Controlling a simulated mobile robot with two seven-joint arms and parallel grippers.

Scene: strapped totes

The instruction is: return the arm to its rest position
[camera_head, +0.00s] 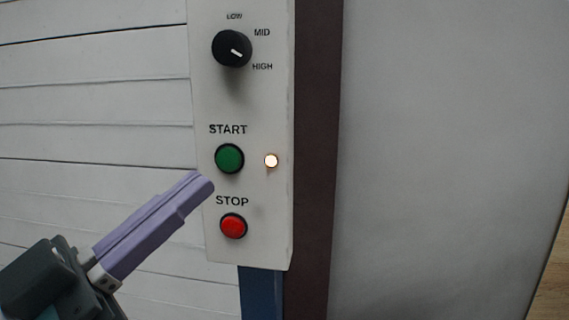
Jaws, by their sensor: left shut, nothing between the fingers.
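My left gripper (204,183) comes in from the lower left. Its purple fingers are shut with nothing between them. Its tips appear just left of and below the green START button (229,158), over the left edge of the white control panel (270,110); I cannot tell whether they touch it. The red STOP button (233,226) is below and right of the tips. A small round light (271,160) beside START is lit. The black knob (232,49) at the top has its white mark pointing toward HIGH. My right gripper is not in view.
White slatted panelling (90,95) fills the left side. A dark brown post (318,150) stands right of the panel, and a blue post (261,294) shows beneath it. A large plain grey surface (450,150) fills the right, with a strip of wood floor (556,280) at its edge.

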